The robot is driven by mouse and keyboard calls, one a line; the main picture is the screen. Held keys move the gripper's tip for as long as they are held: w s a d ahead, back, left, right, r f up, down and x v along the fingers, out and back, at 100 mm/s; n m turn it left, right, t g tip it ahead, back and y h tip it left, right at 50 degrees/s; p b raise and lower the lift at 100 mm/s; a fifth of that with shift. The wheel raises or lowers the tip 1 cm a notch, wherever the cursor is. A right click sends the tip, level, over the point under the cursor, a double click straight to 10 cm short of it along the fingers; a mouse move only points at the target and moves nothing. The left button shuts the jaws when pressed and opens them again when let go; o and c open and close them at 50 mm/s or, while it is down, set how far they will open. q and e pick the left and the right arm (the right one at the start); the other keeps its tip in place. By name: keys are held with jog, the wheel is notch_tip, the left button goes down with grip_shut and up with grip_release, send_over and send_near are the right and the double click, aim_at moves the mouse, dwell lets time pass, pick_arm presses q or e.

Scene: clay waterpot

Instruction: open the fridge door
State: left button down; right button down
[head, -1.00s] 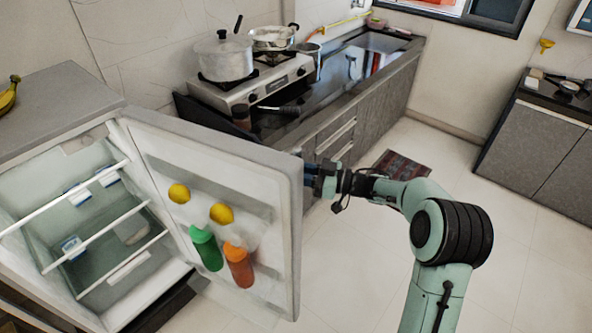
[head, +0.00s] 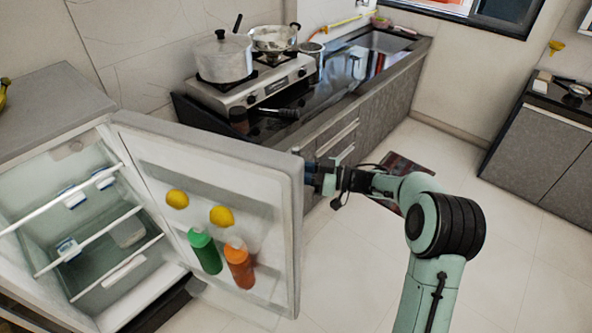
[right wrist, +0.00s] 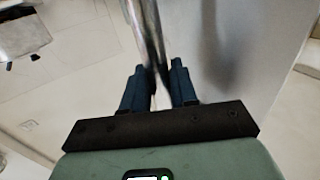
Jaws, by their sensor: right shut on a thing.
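The fridge door (head: 222,172) stands wide open in the head view, its inner shelves facing me with two yellow fruits, a green bottle and an orange bottle. The fridge interior (head: 84,225) shows at the left with its wire shelves. My right gripper (right wrist: 158,68) is shut on the metal door handle (right wrist: 147,28) in the right wrist view. In the head view my right gripper (head: 313,178) is at the door's free edge, and its fingertips and the handle are hidden behind the door. My left gripper is not in view.
A counter (head: 368,75) with a stove (head: 255,88) and pots runs behind the door. A dark mat (head: 408,166) lies on the floor by the counter. A grey cabinet (head: 540,140) stands at the right.

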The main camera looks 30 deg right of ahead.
jog(key=c, duration=1)
grip_release()
jog(key=shift+s, duration=0.1)
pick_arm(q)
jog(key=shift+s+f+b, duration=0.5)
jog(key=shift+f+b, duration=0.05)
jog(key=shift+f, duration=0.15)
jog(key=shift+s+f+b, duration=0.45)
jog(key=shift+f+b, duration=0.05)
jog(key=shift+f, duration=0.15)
pick_arm(e)
jog(key=shift+v, duration=6.65)
